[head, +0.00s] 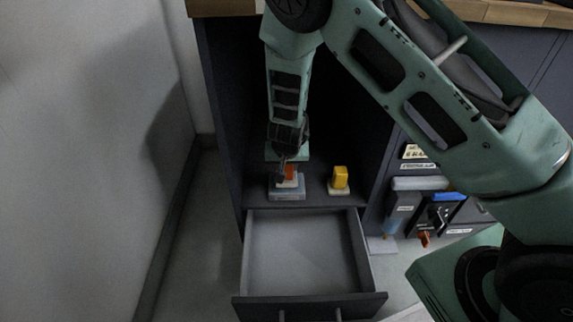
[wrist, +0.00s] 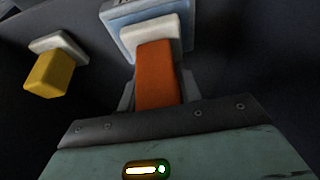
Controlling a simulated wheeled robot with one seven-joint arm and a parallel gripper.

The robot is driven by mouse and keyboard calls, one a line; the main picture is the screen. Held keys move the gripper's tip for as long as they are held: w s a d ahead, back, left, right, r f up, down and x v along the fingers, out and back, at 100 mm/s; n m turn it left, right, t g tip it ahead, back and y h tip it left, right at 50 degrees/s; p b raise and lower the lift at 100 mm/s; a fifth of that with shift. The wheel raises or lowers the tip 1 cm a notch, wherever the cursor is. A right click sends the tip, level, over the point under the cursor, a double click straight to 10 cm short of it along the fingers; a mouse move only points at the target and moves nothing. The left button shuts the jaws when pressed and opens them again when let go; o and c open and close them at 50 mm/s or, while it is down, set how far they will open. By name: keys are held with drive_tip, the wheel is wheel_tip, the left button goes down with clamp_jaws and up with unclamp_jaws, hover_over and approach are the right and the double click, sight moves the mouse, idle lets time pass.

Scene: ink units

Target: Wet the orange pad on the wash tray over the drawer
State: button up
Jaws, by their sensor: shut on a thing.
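The orange pad, an orange block on a white base, is between the fingers of my gripper (head: 286,168). It shows in the head view (head: 291,172) and large in the wrist view (wrist: 156,72). My gripper (wrist: 158,92) is shut on the orange block. The blue-grey wash tray (head: 287,194) is directly under the pad, on the ledge over the drawer; its edge also shows in the wrist view (wrist: 120,14). The pad's white base is at the tray, but I cannot tell whether they touch. The drawer (head: 305,250) is pulled open and looks empty.
A yellow pad (head: 340,178) on a white base stands to the right on the same ledge. Dark cabinet walls close in the niche on both sides. Further right are a blue-handled item (head: 449,197) and other labelled things. A wall (head: 90,150) is at the left.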

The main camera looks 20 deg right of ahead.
drive_tip(key=shift+f, duration=0.6)
idle(2.0)
drive_tip(key=shift+r, duration=0.1)
wheel_tip(320, 180, up, 7)
drive_tip(key=p, duration=0.7)
drive_tip(key=shift+p, duration=0.3)
drive_tip(key=shift+s, duration=0.1)
